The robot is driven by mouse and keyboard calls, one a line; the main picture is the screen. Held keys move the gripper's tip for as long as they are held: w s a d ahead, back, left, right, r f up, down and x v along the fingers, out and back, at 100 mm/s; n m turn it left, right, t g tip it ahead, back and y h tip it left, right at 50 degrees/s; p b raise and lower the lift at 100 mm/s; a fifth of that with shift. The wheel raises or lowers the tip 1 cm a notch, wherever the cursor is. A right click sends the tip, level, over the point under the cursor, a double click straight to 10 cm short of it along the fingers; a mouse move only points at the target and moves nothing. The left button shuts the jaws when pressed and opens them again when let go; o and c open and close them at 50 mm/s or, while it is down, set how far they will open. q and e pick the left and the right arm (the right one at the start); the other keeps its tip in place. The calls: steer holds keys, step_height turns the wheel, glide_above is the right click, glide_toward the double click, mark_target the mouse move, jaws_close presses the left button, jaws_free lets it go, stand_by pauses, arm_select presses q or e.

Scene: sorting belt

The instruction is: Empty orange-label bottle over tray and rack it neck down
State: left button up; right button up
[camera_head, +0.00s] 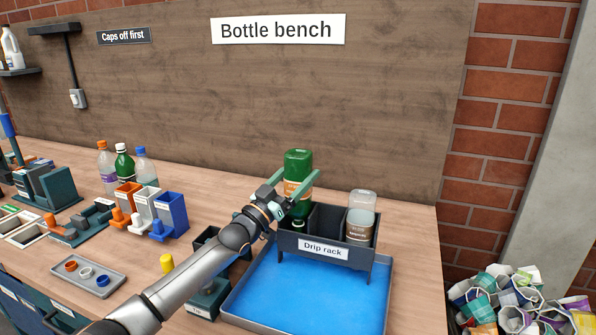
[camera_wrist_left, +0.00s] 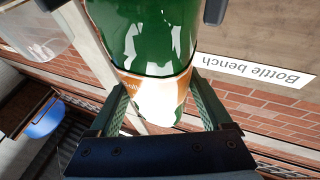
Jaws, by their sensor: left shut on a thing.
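The green orange-label bottle (camera_head: 298,160) is upside down, base up, at the left slot of the drip rack (camera_head: 364,257). Its lower end is mostly hidden by my gripper and the rack front, so I cannot tell how deep it sits. My left gripper (camera_head: 296,190) is shut around it at the label. In the left wrist view the bottle (camera_wrist_left: 145,35) lies between the fingers (camera_wrist_left: 160,103), its orange and white label against them. The blue-floored tray (camera_head: 300,290) lies under and in front of the rack. My right gripper is not in view.
A clear bottle (camera_head: 361,215) stands base up in the rack's right slot; the middle slot looks empty. Capped bottles (camera_head: 124,163) and orange, white and blue bins (camera_head: 172,208) stand left. A small tray of caps (camera_head: 88,277) is at front left.

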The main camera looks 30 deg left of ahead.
arm_select(q)
step_height(320, 180, down, 3)
steer(key=shift+f+b, duration=0.1)
steer(key=shift+b, duration=0.75)
step_height(320, 180, down, 2)
steer(key=shift+f+b, duration=0.1)
steer(key=shift+b, duration=0.6)
steer(key=shift+f, duration=0.35)
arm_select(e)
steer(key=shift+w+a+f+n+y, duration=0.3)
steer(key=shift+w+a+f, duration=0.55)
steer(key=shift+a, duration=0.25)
arm_select(q)
steer(key=o, duration=1.2)
steer(key=shift+o, duration=0.2)
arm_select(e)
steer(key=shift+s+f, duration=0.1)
